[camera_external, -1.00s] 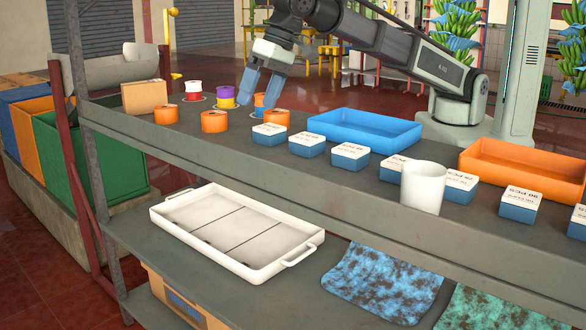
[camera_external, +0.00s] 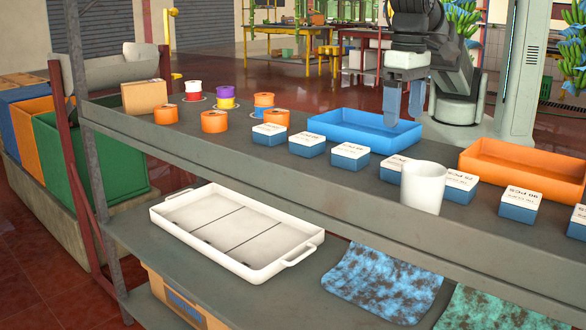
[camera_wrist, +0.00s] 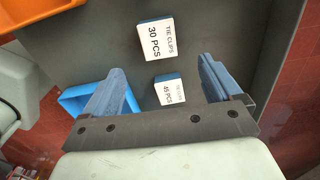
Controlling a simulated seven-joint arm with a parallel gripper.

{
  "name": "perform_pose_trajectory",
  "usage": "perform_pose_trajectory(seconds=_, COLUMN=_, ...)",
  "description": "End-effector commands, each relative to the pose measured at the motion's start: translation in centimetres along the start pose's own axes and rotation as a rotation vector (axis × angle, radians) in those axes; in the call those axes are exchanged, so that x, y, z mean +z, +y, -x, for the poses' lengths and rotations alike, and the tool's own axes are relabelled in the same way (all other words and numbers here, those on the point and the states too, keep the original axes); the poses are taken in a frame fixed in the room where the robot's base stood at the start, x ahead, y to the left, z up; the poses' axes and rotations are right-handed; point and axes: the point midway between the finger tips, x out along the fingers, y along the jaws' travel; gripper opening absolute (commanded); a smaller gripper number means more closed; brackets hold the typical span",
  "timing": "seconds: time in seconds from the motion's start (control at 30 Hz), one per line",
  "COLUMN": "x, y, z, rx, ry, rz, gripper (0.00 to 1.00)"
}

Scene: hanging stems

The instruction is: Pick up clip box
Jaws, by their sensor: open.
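Several clip boxes with white printed lids and blue bases stand in a row along the shelf, among them one at the left end (camera_external: 268,134), one near the middle (camera_external: 350,157) and one toward the right (camera_external: 520,205). My gripper (camera_external: 404,116) is open and empty, above the right part of the blue tray and behind the row. In the wrist view my gripper (camera_wrist: 162,66) has its fingers spread wide. A box marked 45 PCS (camera_wrist: 170,90) shows between the fingers, and a box marked 30 PCS (camera_wrist: 155,39) lies beyond them.
A blue tray (camera_external: 340,118) and an orange tray (camera_external: 480,150) lie behind the boxes. A white cup (camera_external: 424,188) stands in front of the row and partly hides boxes. Coloured spools (camera_external: 214,121) stand at the left. A white tray (camera_external: 290,262) sits on the lower shelf.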

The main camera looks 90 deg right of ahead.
Motion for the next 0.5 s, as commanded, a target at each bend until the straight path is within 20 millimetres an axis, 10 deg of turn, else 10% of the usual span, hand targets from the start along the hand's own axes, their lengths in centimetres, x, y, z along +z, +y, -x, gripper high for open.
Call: perform_pose_trajectory(seconds=0.5, x=0.0, y=0.0, z=-6.1, rx=-0.001, ry=0.000, rz=0.001, gripper=0.92)
